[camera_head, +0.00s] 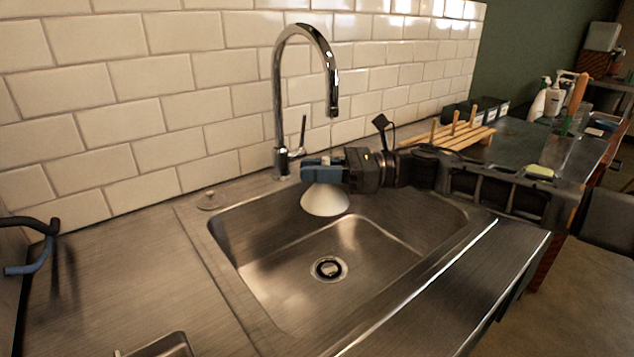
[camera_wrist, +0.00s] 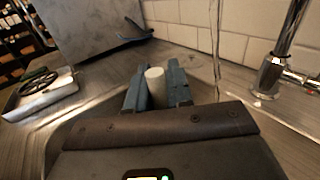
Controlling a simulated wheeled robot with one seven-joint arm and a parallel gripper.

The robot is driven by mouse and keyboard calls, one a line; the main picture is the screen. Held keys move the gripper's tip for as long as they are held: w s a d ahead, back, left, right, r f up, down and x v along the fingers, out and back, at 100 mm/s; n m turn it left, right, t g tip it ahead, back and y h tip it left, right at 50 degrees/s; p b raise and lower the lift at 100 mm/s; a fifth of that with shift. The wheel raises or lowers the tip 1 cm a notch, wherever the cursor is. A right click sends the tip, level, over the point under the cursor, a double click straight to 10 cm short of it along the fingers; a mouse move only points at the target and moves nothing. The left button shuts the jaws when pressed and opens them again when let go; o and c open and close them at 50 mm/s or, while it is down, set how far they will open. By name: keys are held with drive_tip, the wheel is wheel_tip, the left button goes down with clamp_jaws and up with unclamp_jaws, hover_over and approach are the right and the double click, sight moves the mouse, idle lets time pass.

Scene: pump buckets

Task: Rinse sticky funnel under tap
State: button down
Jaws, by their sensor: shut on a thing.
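A white funnel (camera_head: 325,200) hangs over the back of the steel sink, its wide end down. My gripper (camera_head: 322,168) reaches in from the right and is shut on the funnel's narrow stem. In the wrist view the pale stem (camera_wrist: 155,88) stands between the blue fingers (camera_wrist: 154,92). The chrome tap (camera_head: 280,100) arches above, its spout end over the gripper. In the wrist view a thin pale vertical line runs down beside the tap (camera_wrist: 270,78); I cannot tell for sure whether it is water. The inside of the funnel is hidden.
The sink basin (camera_head: 275,262) below is empty, with a drain (camera_head: 329,268) in its floor. A tiled wall (camera_head: 180,70) stands close behind. A wooden rack (camera_head: 455,133) and bottles (camera_head: 553,97) are to the right. The left counter (camera_head: 120,265) is mostly clear.

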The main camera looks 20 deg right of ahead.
drive_tip(key=s+a+p, duration=0.1)
drive_tip(key=s+p, duration=0.1)
drive_tip(key=s, duration=0.4)
drive_tip(key=shift+p, duration=0.3)
idle(1.3)
drive_tip(key=s+r+p, duration=0.4)
drive_tip(key=s, duration=0.1)
drive_tip(key=shift+a, duration=0.45)
idle(0.6)
